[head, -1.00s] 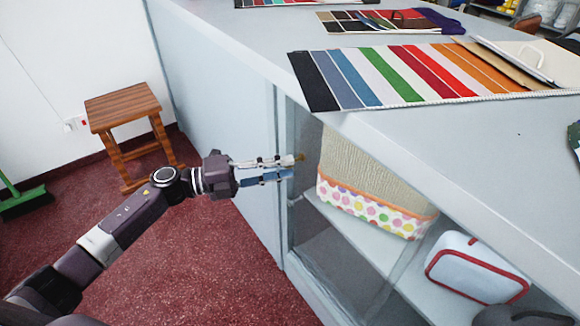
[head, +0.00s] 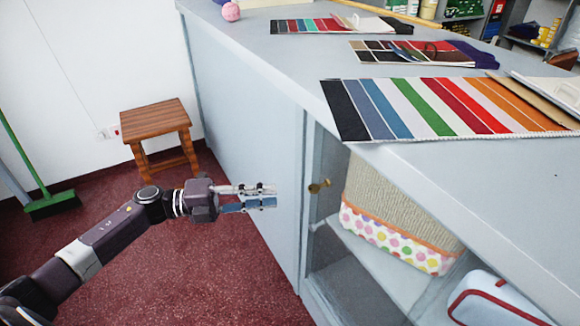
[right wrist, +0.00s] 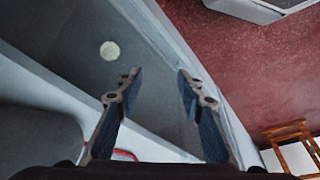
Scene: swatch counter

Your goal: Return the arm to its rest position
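My left gripper (head: 268,196) is in the head view, left of the glass-fronted cabinet. Its two fingers are a little apart, with nothing between them. A small brass knob (head: 319,187) on the cabinet is right of the fingertips, clear of them. The left arm (head: 110,235) reaches in from the lower left over the red carpet. My right gripper (right wrist: 159,77) shows in the right wrist view with its fingers spread and empty. A pale round disc (right wrist: 110,50) is beyond its left finger; I cannot tell what it is.
The grey counter (head: 480,180) carries striped swatch cards (head: 440,107). A woven basket (head: 395,205) and a white, red-edged case (head: 495,305) are inside the cabinet. A wooden stool (head: 155,118) and a green broom (head: 52,204) stand by the wall. Carpet between is clear.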

